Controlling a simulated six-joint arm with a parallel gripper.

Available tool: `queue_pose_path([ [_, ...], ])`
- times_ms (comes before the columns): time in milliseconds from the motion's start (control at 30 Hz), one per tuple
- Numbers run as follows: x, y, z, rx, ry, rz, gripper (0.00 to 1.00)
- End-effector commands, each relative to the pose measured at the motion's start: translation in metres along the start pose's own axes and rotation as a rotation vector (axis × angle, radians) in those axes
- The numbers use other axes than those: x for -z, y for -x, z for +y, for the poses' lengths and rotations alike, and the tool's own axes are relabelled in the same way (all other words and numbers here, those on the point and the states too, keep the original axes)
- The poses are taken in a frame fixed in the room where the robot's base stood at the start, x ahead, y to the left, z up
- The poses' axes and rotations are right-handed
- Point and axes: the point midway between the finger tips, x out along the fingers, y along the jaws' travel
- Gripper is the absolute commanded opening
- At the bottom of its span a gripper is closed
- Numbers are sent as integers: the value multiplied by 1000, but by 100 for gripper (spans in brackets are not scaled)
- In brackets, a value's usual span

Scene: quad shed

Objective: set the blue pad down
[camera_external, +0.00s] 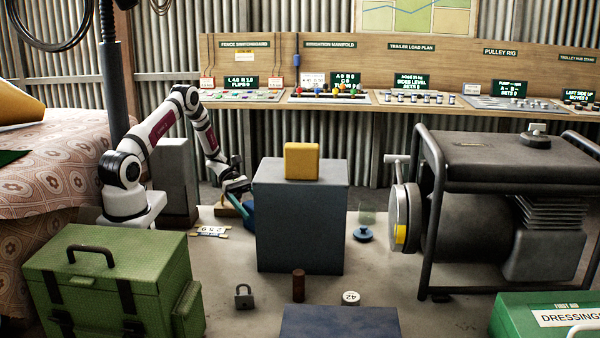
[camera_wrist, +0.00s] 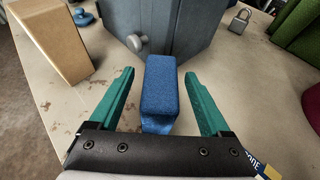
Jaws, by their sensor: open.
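The blue pad (camera_wrist: 161,88) is a rounded block in the middle of the wrist view. It lies between the two teal fingers of my gripper (camera_wrist: 159,74), which are spread open with a gap on either side of it. In the external view my gripper (camera_external: 237,186) is low, just left of the grey cabinet. A sliver of blue (camera_external: 250,214) under it looks like the pad, mostly hidden by the cabinet. I cannot tell for sure whether the pad's underside rests fully on the bench top.
The grey cabinet (camera_external: 301,225) with a knob stands close in front, with a yellow block (camera_external: 301,161) on it. A tan block (camera_wrist: 51,38) is left of the fingers. A padlock (camera_external: 243,296), a green case (camera_external: 113,280) and a generator (camera_external: 470,225) stand around. Bare surface lies right of the pad.

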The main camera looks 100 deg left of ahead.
Motion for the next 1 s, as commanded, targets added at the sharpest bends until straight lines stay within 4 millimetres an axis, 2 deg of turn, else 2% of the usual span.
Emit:
queue_pose_path([
  [167, 0, 1, 0, 0, 0, 0, 81],
  [267, 0, 9, 1, -2, -2, 0, 81],
  [367, 0, 28, 1, -4, -3, 2, 81],
  [700, 1, 121, 1, -4, -2, 2, 81],
  [833, 1, 145, 0, -2, -1, 0, 81],
  [1000, 0, 157, 0, 0, 0, 0, 81],
])
